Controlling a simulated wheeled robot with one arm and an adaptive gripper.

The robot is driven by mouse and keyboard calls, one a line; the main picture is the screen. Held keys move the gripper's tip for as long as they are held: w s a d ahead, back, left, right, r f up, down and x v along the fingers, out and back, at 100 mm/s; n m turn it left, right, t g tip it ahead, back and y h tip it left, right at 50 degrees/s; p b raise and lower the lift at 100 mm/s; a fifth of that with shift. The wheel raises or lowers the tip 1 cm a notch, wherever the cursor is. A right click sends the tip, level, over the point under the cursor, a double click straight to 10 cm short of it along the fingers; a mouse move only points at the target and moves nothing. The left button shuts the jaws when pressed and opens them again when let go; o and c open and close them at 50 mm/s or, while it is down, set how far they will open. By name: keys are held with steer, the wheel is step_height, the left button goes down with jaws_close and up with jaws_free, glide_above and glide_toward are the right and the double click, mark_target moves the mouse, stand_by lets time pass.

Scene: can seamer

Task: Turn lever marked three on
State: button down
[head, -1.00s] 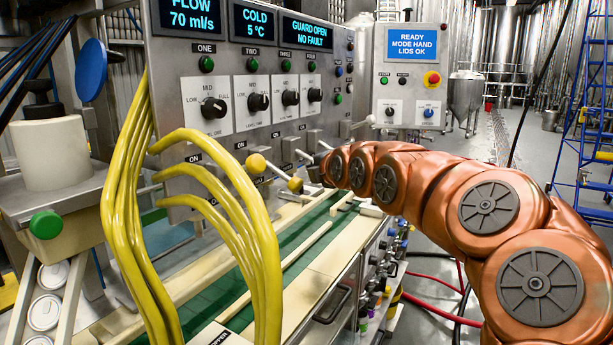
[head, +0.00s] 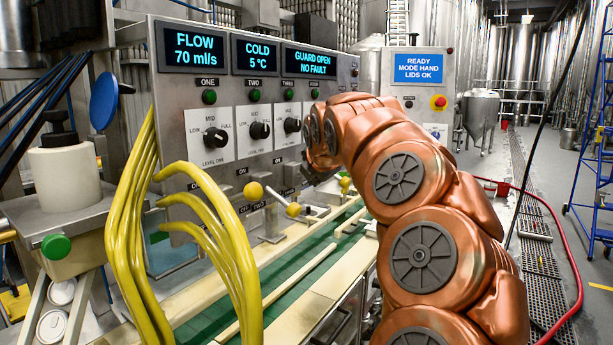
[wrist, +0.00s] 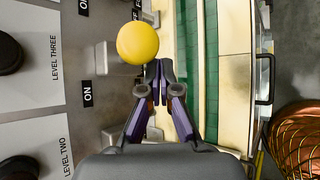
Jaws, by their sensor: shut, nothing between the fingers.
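A lever with a round yellow knob (wrist: 138,43) is just ahead and left of my gripper's fingertips in the wrist view. My gripper (wrist: 158,78) is shut and empty; I cannot tell whether it touches the knob. The panel beside it bears the print LEVEL THREE (wrist: 54,58) and an ON label (wrist: 88,93). The lever's own number is not readable. In the head view, yellow knobs show on the left (head: 253,190), in the middle (head: 294,209) and beside my arm (head: 345,183). My wrist covers part of the lever row.
Yellow hoses (head: 213,200) arch in front of the panel's left part. Dials (head: 260,130) sit above the levers. A green conveyor (head: 290,262) with pale rails runs below. A second control panel (head: 418,85) stands behind my arm.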

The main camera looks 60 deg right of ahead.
steer(key=shift+r+p, duration=0.65)
steer(key=shift+r, duration=0.1)
steer(key=shift+a+r, duration=0.1)
steer(key=w+r+p+v, duration=0.1)
steer(key=p+v, duration=0.2)
steer(key=v, duration=0.6)
steer(key=shift+a+r, duration=0.15)
steer(key=shift+a, duration=0.1)
